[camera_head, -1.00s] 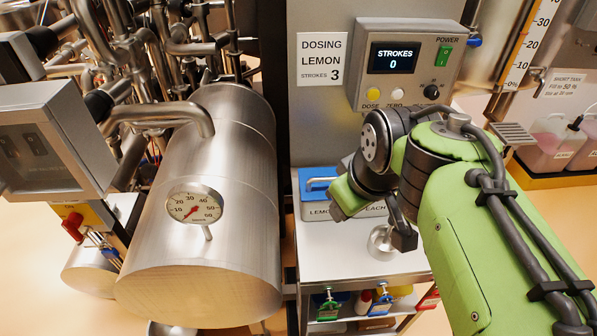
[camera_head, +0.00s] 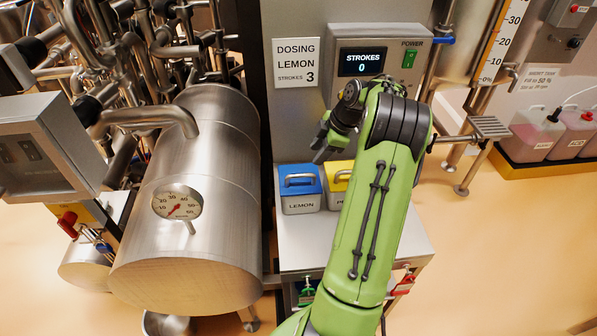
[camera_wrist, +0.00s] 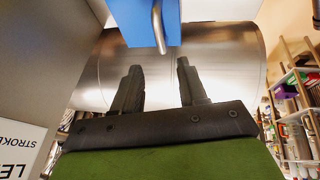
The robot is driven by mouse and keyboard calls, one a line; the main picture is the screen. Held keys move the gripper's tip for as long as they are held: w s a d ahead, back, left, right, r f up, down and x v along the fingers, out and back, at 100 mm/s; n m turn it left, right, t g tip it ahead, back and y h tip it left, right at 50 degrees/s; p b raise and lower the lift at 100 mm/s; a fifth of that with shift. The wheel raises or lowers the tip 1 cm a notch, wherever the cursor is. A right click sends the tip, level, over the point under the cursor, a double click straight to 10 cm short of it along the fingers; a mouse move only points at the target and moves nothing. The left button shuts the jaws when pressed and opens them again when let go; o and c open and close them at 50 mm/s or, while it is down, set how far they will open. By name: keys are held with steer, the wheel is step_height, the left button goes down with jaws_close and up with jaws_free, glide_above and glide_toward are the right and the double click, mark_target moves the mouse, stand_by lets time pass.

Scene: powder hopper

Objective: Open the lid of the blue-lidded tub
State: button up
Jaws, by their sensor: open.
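The blue-lidded tub (camera_head: 302,201) stands on the metal bench, labelled LEMON. Its blue lid (camera_head: 289,187) sits on top, with a metal handle (camera_head: 300,178) arching over it. The lid also shows at the top of the wrist view (camera_wrist: 136,22), with its handle (camera_wrist: 157,27) hanging into view. My gripper (camera_head: 323,138) is above and slightly right of the tub, apart from it. In the wrist view its two dark fingers (camera_wrist: 158,78) are spread with nothing between them, and the handle shows beyond their gap.
A yellow-lidded tub (camera_head: 339,180) stands right beside the blue one, partly hidden by my arm. The dosing panel (camera_head: 372,62) reads STROKES 0 above. A large steel cylinder (camera_head: 185,240) stands close on the left. The bench front (camera_head: 310,256) is bare.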

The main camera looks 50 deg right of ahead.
mark_target(301, 174)
steer(key=x, duration=1)
steer(key=shift+w+f, duration=0.1)
steer(key=shift+f, duration=0.25)
jaws_close()
